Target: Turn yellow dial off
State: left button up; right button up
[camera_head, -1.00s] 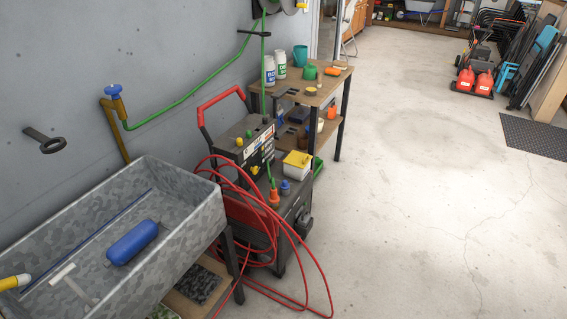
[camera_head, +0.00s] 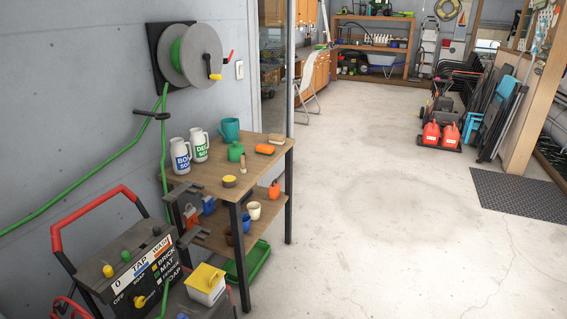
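A dark pressure-washer-like machine (camera_head: 125,262) with a red handle (camera_head: 95,212) stands at the lower left, partly cut off by the picture's bottom edge. A yellow dial (camera_head: 140,301) sits low on its front panel, near labels that seem to read OFF and SOAP. The yellow dial's exact pointing direction is too small to tell. Neither of my grippers is in view.
A wooden table (camera_head: 225,180) with bottles and cups stands just right of the machine. A yellow-lidded white box (camera_head: 205,284) sits beside it. A green hose (camera_head: 100,170) runs along the wall to a reel (camera_head: 190,55). The concrete floor (camera_head: 380,220) to the right is clear.

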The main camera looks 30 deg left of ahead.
aim_at(139, 302)
jog(key=i+u, duration=0.3)
jog(key=i, duration=0.25)
jog(key=i+l+u, duration=0.15)
jog(key=i+u, duration=0.2)
jog(key=i, duration=0.15)
jog(key=i+l+u, duration=0.3)
jog(key=i, duration=0.2)
jog(key=i+u, duration=0.2)
jog(key=u, duration=0.25)
jog(key=i+l+u, duration=0.15)
jog(key=u, duration=0.3)
jog(key=i+l+u, duration=0.15)
jog(key=u, duration=0.3)
jog(key=i+l+u, duration=0.1)
jog(key=l+u, duration=0.2)
jog(key=u, duration=0.15)
